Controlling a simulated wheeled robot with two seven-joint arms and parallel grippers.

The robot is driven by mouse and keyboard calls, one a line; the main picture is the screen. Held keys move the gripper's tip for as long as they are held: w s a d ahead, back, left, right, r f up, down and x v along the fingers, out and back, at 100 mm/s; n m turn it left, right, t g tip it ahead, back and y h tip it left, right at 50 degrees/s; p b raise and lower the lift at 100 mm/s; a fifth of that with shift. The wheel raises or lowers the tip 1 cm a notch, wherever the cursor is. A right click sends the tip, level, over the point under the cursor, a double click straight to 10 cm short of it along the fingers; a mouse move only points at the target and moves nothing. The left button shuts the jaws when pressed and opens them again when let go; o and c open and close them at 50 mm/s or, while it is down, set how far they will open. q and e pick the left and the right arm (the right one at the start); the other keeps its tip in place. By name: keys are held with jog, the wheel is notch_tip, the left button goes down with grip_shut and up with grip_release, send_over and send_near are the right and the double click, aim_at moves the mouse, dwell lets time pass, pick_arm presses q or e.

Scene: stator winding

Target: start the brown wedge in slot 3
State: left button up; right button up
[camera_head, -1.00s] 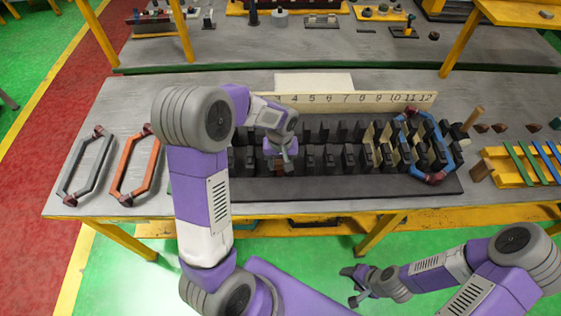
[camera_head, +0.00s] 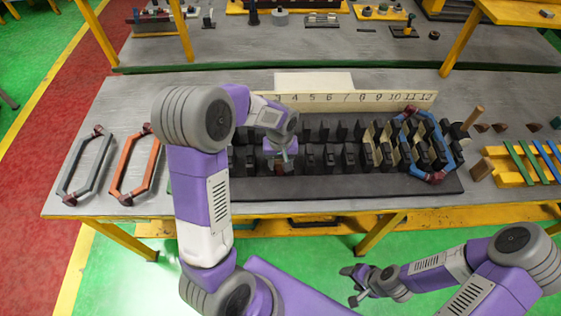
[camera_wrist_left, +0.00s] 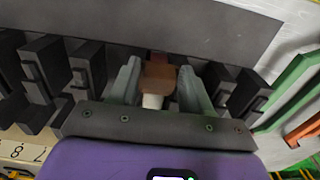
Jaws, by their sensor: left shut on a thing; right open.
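My left gripper (camera_head: 281,162) is over the left part of the dark slotted stator block (camera_head: 350,188), near where the number strip starts. In the left wrist view its two grey fingers (camera_wrist_left: 158,88) are shut on the brown wedge (camera_wrist_left: 158,75). The wedge is between the dark teeth of the block. How far it sits in a slot, and the slot's number, cannot be told; my arm covers the low numbers. A white piece (camera_wrist_left: 152,101) shows beside the wedge between the fingers. My right gripper (camera_head: 354,284) is open and empty, in front of the table.
A numbered strip (camera_head: 365,101) stands behind the block. A blue coil (camera_head: 447,150) and cream liners sit at the block's right end. Grey (camera_head: 88,165) and orange (camera_head: 135,167) coils lie left. A yellow rack (camera_head: 500,180) with green and blue strips lies right.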

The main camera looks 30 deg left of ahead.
aim_at(281, 161)
pick_arm(q)
jog(key=shift+w+a, duration=0.25)
jog(key=shift+w, duration=0.15)
jog(key=o, duration=1.1)
jog(key=shift+r, duration=0.1)
jog(key=shift+o, duration=0.2)
notch_tip(281, 161, up, 8)
jog(key=shift+d+f+p, duration=0.1)
jog(key=shift+f+p, duration=0.15)
jog(key=shift+p, duration=0.25)
jog(key=shift+s, duration=0.1)
